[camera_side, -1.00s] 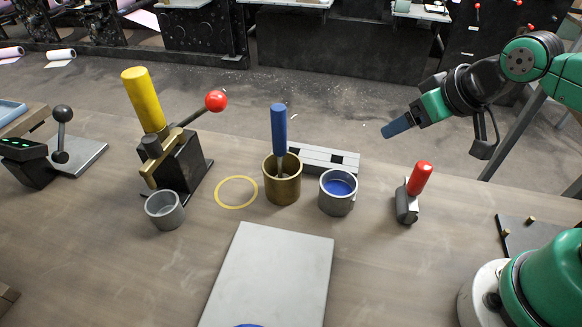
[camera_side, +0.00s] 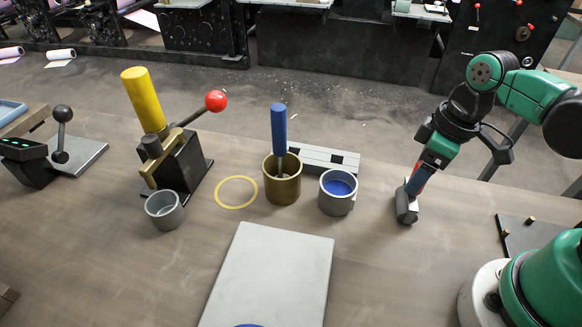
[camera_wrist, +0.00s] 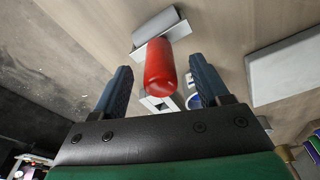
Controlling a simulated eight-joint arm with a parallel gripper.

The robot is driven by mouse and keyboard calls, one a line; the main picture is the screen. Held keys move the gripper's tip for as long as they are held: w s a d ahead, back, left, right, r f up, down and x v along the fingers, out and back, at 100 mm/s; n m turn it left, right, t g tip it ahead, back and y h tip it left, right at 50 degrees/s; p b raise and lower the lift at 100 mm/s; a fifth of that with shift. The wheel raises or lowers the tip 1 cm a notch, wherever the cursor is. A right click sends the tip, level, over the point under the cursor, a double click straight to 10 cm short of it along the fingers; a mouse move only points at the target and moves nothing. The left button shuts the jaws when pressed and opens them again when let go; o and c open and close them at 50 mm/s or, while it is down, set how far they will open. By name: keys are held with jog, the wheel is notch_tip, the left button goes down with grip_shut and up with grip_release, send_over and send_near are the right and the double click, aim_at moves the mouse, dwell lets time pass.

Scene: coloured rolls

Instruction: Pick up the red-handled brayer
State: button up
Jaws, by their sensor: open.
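The red-handled brayer stands on the table at the right in the side view, its grey roller (camera_side: 407,206) down on the tabletop. Most of its red handle is hidden there behind my gripper (camera_side: 416,180). In the wrist view the red handle (camera_wrist: 160,68) lies between the two blue fingers of my gripper (camera_wrist: 159,88), with a gap on each side. The brayer's grey roller (camera_wrist: 155,25) shows beyond the handle. My gripper is open, with its fingers around the handle but not visibly touching it.
A grey pot of blue ink (camera_side: 337,193) stands left of the brayer. A brass pot (camera_side: 282,182) holds a blue-handled tool (camera_side: 279,128). A pale slab (camera_side: 270,275) lies in front. A dark plate with pegs (camera_side: 540,240) lies at the right. Table around the brayer is clear.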

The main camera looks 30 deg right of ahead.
jog(key=shift+f, duration=0.65)
grip_shut()
dwell(1.1)
